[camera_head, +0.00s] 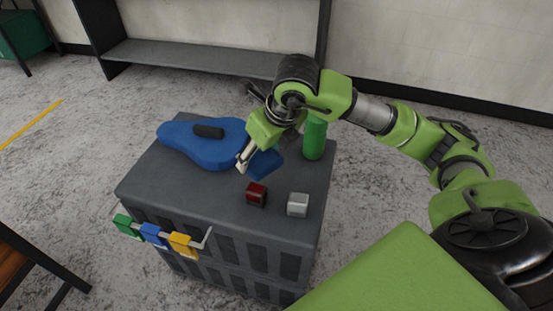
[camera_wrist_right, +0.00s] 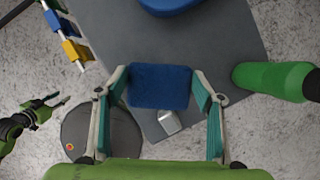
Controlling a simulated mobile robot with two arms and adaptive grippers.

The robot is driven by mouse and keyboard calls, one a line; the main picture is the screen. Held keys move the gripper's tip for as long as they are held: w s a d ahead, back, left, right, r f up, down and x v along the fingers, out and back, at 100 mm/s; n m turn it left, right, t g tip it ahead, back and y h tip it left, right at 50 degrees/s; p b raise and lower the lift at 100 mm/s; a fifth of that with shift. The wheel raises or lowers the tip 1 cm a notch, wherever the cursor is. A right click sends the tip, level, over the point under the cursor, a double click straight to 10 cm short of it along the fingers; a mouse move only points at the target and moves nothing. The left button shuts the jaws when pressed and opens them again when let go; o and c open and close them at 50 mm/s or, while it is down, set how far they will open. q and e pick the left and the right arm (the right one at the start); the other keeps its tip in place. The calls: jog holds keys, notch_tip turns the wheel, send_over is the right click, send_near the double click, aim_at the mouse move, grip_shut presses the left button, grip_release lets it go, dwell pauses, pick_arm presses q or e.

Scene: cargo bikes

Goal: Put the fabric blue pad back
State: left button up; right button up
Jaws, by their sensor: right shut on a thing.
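The fabric blue pad (camera_head: 266,164) is a small dark blue slab. My right gripper (camera_head: 248,154) is shut on it and holds it above the grey crate top (camera_head: 222,200). In the right wrist view the pad (camera_wrist_right: 160,87) sits between the two fingers, which grip its sides. In the head view the gripper hides part of the pad. My left gripper (camera_wrist_right: 52,101) is open and empty at the left edge of the right wrist view; it is not in the head view.
A blue saddle-shaped cushion (camera_head: 215,152) with a black piece (camera_head: 209,131) lies at the left. A green cylinder (camera_head: 315,138) stands behind right. Dark red (camera_head: 256,194) and pale grey (camera_head: 298,205) blocks lie in front. Coloured tags (camera_head: 153,235) hang on a front rail.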

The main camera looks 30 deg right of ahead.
jog(key=m, duration=0.1)
jog(key=w+m+h+b, duration=0.1)
jog(key=m, duration=0.1)
jog(key=shift+w+d+r+m+h, duration=0.15)
jog(key=shift+d+m+h, duration=0.15)
jog(key=shift+d, duration=0.1)
jog(key=m, duration=0.1)
jog(key=m+b, duration=0.1)
jog(key=d+m+h, duration=0.1)
jog(key=shift+w+r, duration=0.3)
jog(key=shift+w, duration=0.1)
jog(key=w+d+f+b, duration=0.1)
jog(key=w+d+f, duration=0.7)
jog(key=d, duration=0.1)
jog(key=shift+w+d+f+b, duration=0.25)
jog(key=shift+w+f+b, duration=0.05)
jog(key=shift+w+b, duration=0.1)
jog(key=shift+w+d+f, duration=0.25)
jog(key=shift+d+f, duration=0.05)
jog(key=shift+f, duration=0.2)
notch_tip(320, 180, down, 3)
jog(key=shift+w+d+f+b, duration=0.1)
jog(key=shift+f+b, duration=0.1)
jog(key=shift+b, duration=0.15)
pick_arm(q)
notch_tip(320, 180, up, 10)
jog(key=w, duration=0.2)
jog(key=shift+w+t, duration=0.25)
jog(key=shift+t, duration=0.15)
jog(key=shift+r, duration=0.15)
